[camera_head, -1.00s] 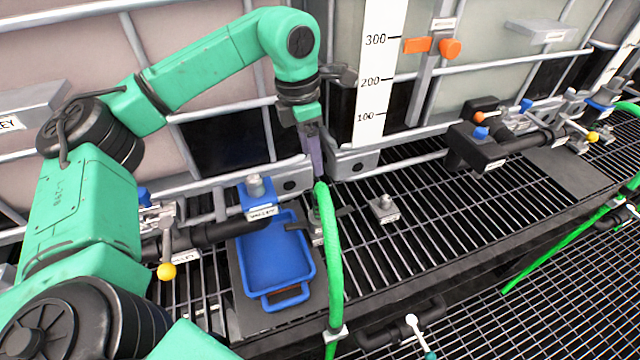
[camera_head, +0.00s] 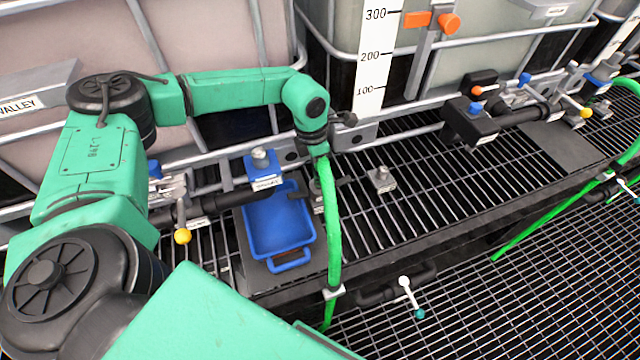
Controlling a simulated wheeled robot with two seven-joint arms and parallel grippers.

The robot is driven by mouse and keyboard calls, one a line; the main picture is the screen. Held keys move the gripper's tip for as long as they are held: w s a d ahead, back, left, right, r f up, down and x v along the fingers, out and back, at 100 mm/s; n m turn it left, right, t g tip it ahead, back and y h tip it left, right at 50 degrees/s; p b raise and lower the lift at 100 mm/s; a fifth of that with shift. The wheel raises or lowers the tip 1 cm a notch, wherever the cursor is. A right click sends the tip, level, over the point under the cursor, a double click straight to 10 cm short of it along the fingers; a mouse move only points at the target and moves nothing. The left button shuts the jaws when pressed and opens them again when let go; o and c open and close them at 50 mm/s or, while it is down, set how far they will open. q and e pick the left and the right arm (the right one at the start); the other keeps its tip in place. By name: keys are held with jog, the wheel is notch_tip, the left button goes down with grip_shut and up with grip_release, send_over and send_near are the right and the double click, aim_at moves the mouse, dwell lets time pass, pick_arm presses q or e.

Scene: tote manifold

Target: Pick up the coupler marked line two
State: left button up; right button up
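My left arm reaches in from the left, and its wrist points down at my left gripper (camera_head: 319,151), above the upper end of a green hose (camera_head: 332,230). The fingers are hidden or too small to tell open from shut. A grey metal coupler (camera_head: 318,193) with dark side levers stands partly behind the hose, below the wrist. Another small grey fitting (camera_head: 381,178) with a label stands on the grating to the right. I cannot read either label, so I cannot tell which is line two. My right gripper is not in view.
A blue tray (camera_head: 287,262) sits below a blue-mounted outlet (camera_head: 262,168) left of the hose. A yellow-tipped valve lever (camera_head: 182,236) is further left. A black valve block (camera_head: 468,124) is at right. The grating (camera_head: 440,200) between is mostly clear. Tank frames stand behind.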

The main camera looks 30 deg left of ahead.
pick_arm(q)
grip_shut()
dwell(1.3)
